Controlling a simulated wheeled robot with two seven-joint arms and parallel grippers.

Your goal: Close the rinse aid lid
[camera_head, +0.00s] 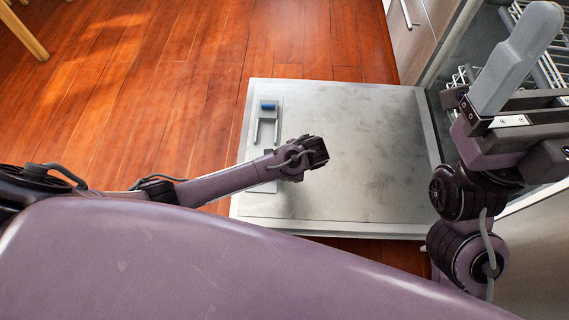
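The dishwasher door (370,140) lies folded down, flat and open. The dispenser panel (264,122) is set in its left part. A small blue piece (268,105) at the panel's far end looks like the rinse aid lid; its exact angle is too small to tell. My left gripper (316,152) is over the door, to the right of the panel and nearer to me than the blue piece, apart from it. My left forearm covers the panel's near part. My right gripper (516,58) is raised at the upper right, with a grey finger showing; its opening is unclear.
The dishwasher tub with wire racks (545,45) is at the upper right, partly behind my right gripper. A cabinet front with a handle (408,14) stands beside it. The wooden floor (170,90) is clear to the left, except a chair or table leg (24,34).

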